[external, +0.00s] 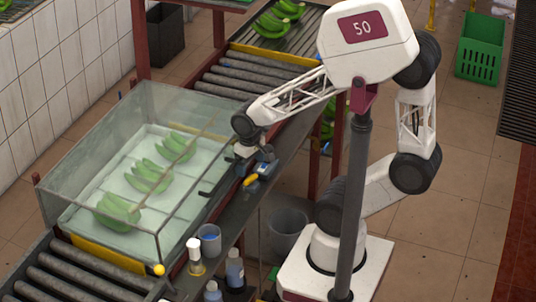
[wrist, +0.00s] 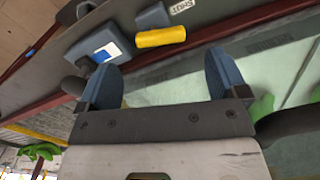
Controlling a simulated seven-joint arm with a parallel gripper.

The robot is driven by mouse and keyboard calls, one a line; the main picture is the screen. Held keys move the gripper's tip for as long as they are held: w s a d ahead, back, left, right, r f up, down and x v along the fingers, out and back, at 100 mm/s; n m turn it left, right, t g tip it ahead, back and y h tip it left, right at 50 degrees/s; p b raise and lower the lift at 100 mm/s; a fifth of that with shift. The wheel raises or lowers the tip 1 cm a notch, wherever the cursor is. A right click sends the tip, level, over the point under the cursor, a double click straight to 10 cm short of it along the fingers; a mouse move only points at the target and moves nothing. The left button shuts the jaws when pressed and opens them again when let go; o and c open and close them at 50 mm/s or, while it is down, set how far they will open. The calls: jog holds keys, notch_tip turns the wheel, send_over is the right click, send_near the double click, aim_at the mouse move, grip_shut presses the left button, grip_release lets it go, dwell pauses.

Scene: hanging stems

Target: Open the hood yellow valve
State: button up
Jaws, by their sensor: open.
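The yellow valve handle (external: 250,180) is a short yellow cylinder on the dark ledge along the right side of the clear hood (external: 187,192). In the wrist view the yellow handle (wrist: 161,37) lies across the picture just beyond the fingertips. My gripper (external: 258,164) is above the ledge, close to the handle. In the wrist view my gripper (wrist: 163,62) is open, with blue fingers wide apart and nothing between them. The handle appears apart from both fingers. A blue-grey block (wrist: 95,47) with a blue and white label sits left of the handle.
Several green banana bunches (external: 149,178) lie under the hood. Roller conveyors (external: 75,275) run before and behind. A lettered plate (wrist: 186,8) shows beyond the handle.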

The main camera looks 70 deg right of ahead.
aim_at(252, 175)
jog(key=shift+r, duration=1.25)
jog(key=shift+n, duration=0.3)
jog(key=c, duration=0.9)
jog(key=n, duration=0.2)
jog(key=r+n, duration=0.1)
jog(key=n, duration=0.1)
jog(key=shift+d, duration=0.15)
jog(key=r+n, duration=0.1)
jog(key=n, duration=0.3)
jog(key=r+n, duration=0.1)
jog(key=n, duration=0.4)
jog(key=r+n, duration=0.1)
jog(key=n, duration=0.3)
jog(key=shift+s+d, duration=0.1)
jog(key=shift+d, duration=0.25)
jog(key=shift+f, duration=5.95)
